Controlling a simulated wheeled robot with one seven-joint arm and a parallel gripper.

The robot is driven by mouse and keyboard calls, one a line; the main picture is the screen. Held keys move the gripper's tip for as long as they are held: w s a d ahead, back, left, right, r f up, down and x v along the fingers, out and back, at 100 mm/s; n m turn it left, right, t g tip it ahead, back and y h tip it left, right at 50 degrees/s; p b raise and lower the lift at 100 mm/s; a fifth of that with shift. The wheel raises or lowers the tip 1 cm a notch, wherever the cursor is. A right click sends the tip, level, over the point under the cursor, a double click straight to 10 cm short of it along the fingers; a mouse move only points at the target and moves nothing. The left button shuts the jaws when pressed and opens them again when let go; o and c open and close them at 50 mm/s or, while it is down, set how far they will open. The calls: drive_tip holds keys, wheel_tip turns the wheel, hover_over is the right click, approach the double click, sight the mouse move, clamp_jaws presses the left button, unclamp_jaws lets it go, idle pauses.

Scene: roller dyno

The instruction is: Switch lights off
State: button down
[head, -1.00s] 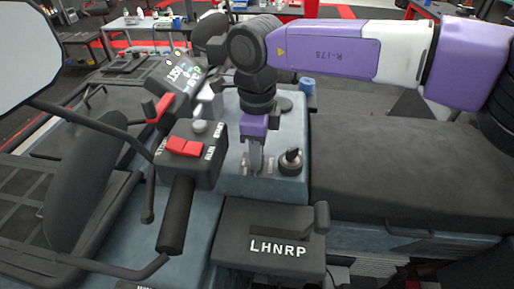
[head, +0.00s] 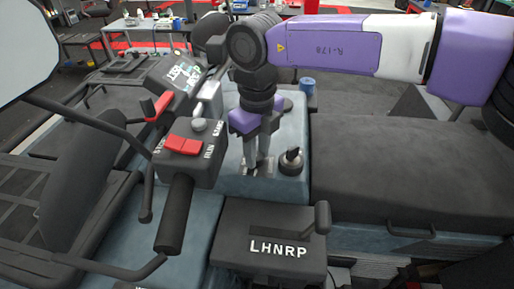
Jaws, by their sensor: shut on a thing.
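My gripper (head: 258,166) points straight down at the blue-grey console (head: 232,180) of the vehicle, with its purple body above two grey fingers. Its fingertips are shut on a small control on the console top; the fingers hide most of it, so its setting cannot be read. A black round knob (head: 291,160) stands just right of the fingers, apart from them. No lettering for the lights is readable here.
Left of my gripper is a handlebar pod with a red switch (head: 183,145) and a black grip (head: 175,214). A box marked LHNRP (head: 270,240) with a lever stands in front. A black seat (head: 400,175) lies right, and a blue cylinder (head: 307,88) stands behind.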

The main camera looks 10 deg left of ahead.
drive_tip(key=shift+m, duration=1.1)
drive_tip(key=c, duration=1.1)
unclamp_jaws()
drive_tip(key=shift+r, duration=0.15)
wheel_tip(320, 180, up, 8)
drive_tip(key=shift+f+b, duration=0.15)
drive_tip(key=shift+b, duration=0.3)
